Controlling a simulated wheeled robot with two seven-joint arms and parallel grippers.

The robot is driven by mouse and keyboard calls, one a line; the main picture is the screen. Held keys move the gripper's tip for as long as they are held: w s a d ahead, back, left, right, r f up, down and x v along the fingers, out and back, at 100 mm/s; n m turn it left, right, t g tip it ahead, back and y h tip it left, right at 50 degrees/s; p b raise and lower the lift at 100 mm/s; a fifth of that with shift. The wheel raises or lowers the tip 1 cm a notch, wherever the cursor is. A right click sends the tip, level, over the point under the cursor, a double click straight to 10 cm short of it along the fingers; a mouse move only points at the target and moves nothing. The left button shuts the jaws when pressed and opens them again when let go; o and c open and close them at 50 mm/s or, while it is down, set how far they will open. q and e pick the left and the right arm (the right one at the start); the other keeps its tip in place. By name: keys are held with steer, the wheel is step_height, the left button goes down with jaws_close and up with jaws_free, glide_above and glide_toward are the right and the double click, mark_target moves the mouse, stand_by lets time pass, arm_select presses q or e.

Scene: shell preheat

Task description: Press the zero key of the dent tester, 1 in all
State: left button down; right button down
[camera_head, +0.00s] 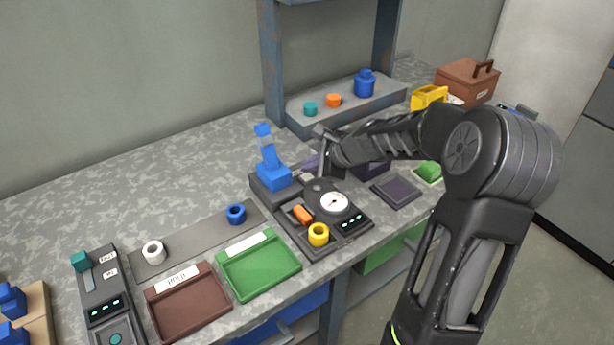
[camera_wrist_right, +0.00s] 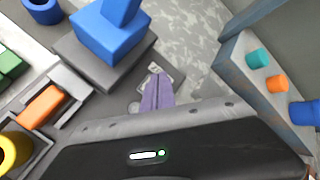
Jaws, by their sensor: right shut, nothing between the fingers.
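The dent tester (camera_head: 282,219) stands near the bench's front edge, with a round white dial (camera_head: 333,202), a lit display and a blue upright part (camera_head: 272,174) at its back. My right gripper (camera_head: 306,168) is shut and empty, above the back of the tester, beside the blue part. In the right wrist view its purplish fingers (camera_wrist_right: 157,88) lie together over a small pale plate; contact cannot be told. The blue part (camera_wrist_right: 108,34) also shows there. I cannot make out which part is the zero key; the gripper body covers some of the tester. My left gripper is not in view.
An orange block (camera_head: 302,215) and a yellow ring (camera_head: 318,235) sit on the tester's front. A green tray (camera_head: 262,277) and a brown tray (camera_head: 183,315) lie to its left. A raised shelf (camera_head: 345,108) with small coloured parts stands behind. Bare bench lies at back left.

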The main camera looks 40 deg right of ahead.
mark_target(311, 179)
steer(key=shift+f, duration=0.1)
stand_by(0.7)
steer(key=shift+f+b, duration=0.3)
steer(key=shift+b, duration=0.1)
steer(key=shift+f+b, duration=0.45)
stand_by(0.6)
steer(key=shift+r, duration=0.1)
steer(key=shift+r+p, duration=0.75)
steer(key=shift+p, duration=0.1)
steer(key=shift+r, duration=0.1)
step_height(311, 179, up, 5)
steer(key=p, duration=0.4)
steer(key=shift+p, duration=0.3)
steer(key=shift+s, duration=0.1)
stand_by(0.6)
